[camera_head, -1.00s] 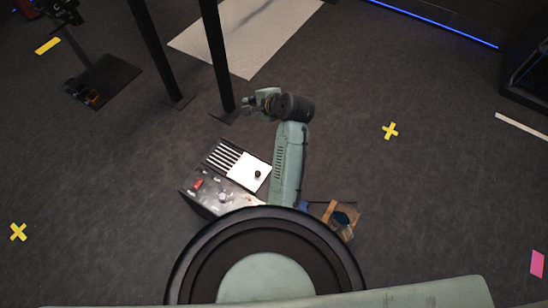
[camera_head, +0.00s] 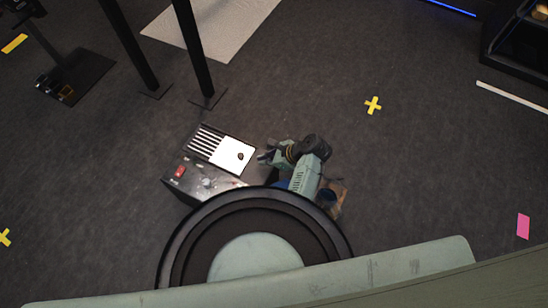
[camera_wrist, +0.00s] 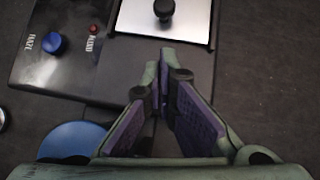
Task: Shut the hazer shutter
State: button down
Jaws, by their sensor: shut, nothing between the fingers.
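The hazer (camera_head: 190,182) is a dark box on the left of my base in the head view. On its top, the shutter is a bright plate (camera_head: 228,157) with a black knob (camera_head: 241,156). It lies at the right end of the slotted vent (camera_head: 205,142), and several slots show uncovered at left. My gripper (camera_head: 264,157) is just right of the plate and knob. In the wrist view the shut, empty fingers (camera_wrist: 165,72) point toward the plate (camera_wrist: 190,22) and its knob (camera_wrist: 164,9), apart from the knob. The plate's far part is cut off there.
The wrist view shows a blue HAZE knob (camera_wrist: 53,43) and a small red FLUID light (camera_wrist: 94,29) on the hazer's panel. A wooden-coloured object (camera_head: 338,197) is partly hidden behind my arm. Black posts (camera_head: 195,55) stand beyond the hazer.

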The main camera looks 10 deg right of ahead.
aim_at(225, 150)
jog(key=a, duration=0.1)
jog(key=w+a+f, duration=0.1)
jog(key=w+a, duration=0.1)
jog(key=a, duration=0.1)
jog(key=shift+w+a+f, duration=0.1)
jog(key=shift+f, duration=0.2)
jog(key=w+a+p, duration=0.1)
jog(key=w+a, duration=0.1)
jog(key=a, duration=0.1)
jog(key=w+a+p, duration=0.1)
jog(key=w+a, duration=0.2)
jog(key=w+a+p, duration=0.1)
jog(key=w+a, duration=0.1)
jog(key=a, duration=0.2)
jog(key=shift+w, duration=0.15)
jog(key=shift+p, duration=0.3)
